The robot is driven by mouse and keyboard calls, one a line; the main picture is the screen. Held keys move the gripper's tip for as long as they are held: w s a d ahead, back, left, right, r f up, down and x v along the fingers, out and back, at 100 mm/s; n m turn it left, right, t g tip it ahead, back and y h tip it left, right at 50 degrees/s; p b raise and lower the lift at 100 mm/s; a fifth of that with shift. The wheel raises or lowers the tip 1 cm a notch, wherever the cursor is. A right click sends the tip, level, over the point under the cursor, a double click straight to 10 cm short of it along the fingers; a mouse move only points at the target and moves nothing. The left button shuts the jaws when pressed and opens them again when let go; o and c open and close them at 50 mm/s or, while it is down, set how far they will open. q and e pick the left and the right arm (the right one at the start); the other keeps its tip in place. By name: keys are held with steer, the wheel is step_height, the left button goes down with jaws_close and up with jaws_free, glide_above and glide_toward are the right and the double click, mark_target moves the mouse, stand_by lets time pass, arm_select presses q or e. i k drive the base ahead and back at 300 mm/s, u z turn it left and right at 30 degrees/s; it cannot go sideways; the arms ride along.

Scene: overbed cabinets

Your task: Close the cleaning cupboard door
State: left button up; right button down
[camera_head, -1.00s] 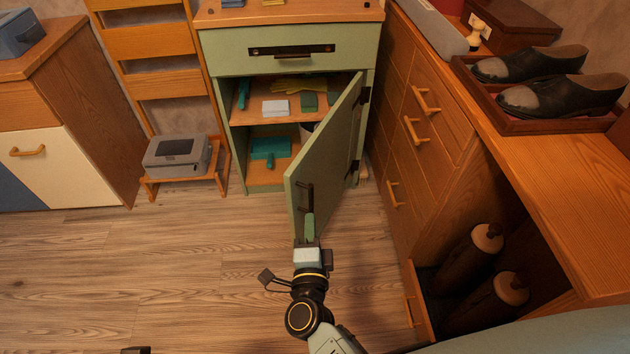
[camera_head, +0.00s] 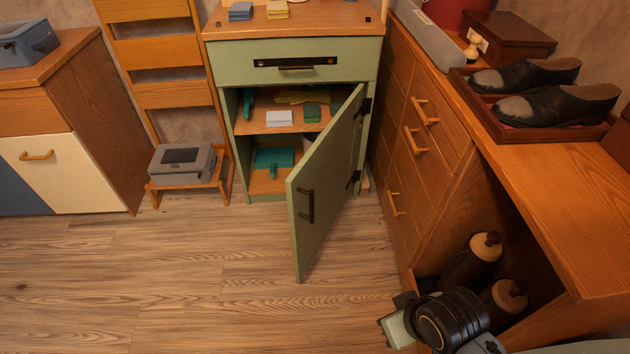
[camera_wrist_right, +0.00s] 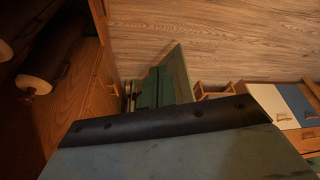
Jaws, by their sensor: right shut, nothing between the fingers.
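The green cleaning cupboard (camera_head: 214,140) stands at the back centre. Its door (camera_head: 325,185) is hinged on the right and hangs wide open toward me, with a dark handle (camera_head: 306,205) on its face. My right gripper (camera_head: 392,328) is low at the bottom right, apart from the door, shut and holding nothing. In the right wrist view the door (camera_wrist_right: 179,75) shows beyond the dark gripper body, which hides much of that view. My left gripper is out of view.
Cleaning items lie on the cupboard shelves, including a white block (camera_head: 279,118) and a teal dustpan (camera_head: 273,158). A wooden drawer bench (camera_head: 440,165) bounds the right side, with bottles (camera_head: 472,262) in its lower opening. Floor (camera_head: 190,270) left of the door is clear.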

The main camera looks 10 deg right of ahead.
mark_target(318, 188)
steer(key=k, duration=1.2)
steer(key=u, duration=0.85)
steer(key=i, duration=1.4)
steer(key=z, duration=0.75)
